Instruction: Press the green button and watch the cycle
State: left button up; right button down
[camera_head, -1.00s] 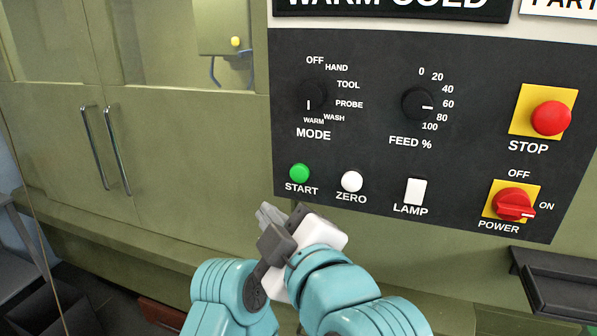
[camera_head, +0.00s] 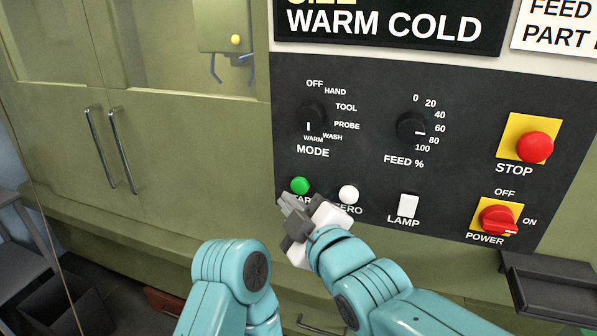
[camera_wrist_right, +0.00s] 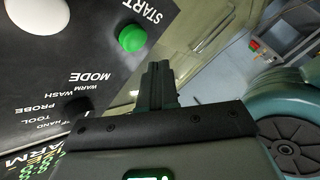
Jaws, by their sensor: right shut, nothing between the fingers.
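The green START button (camera_head: 300,186) sits at the lower left of the dark control panel (camera_head: 360,160) in the head view. It also shows in the right wrist view (camera_wrist_right: 132,38), just left of the fingertips. My right gripper (camera_head: 288,203) is shut and empty, its tips just below the green button and over part of the START label. In the right wrist view the closed fingers (camera_wrist_right: 157,70) point up beside the button, and I see no contact. My left gripper is not in view.
A white ZERO button (camera_head: 348,194) is right of the green one, close to my right gripper. The LAMP switch (camera_head: 408,206), red STOP button (camera_head: 535,147) and POWER knob (camera_head: 498,219) lie further right. MODE (camera_head: 311,116) and FEED (camera_head: 411,126) dials sit above. Door handles (camera_head: 108,150) are at left.

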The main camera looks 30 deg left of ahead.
aim_at(291, 185)
jog(key=shift+w+a+f, duration=0.1)
jog(key=shift+w+a, duration=0.05)
jog(key=shift+w, duration=0.6)
jog(key=shift+w+p, duration=0.2)
jog(key=shift+p, duration=0.1)
dwell(1.3)
jog(key=shift+w+a, duration=0.1)
jog(key=shift+w, duration=0.2)
jog(key=shift+w+a+p, duration=0.1)
jog(key=shift+w+p, duration=0.4)
jog(key=shift+w, duration=0.05)
dwell(1.2)
jog(key=shift+s+f+b, duration=0.15)
jog(key=shift+s+b, duration=0.05)
jog(key=shift+b, duration=0.35)
jog(key=shift+s+b, duration=0.65)
jog(key=shift+b, duration=0.1)
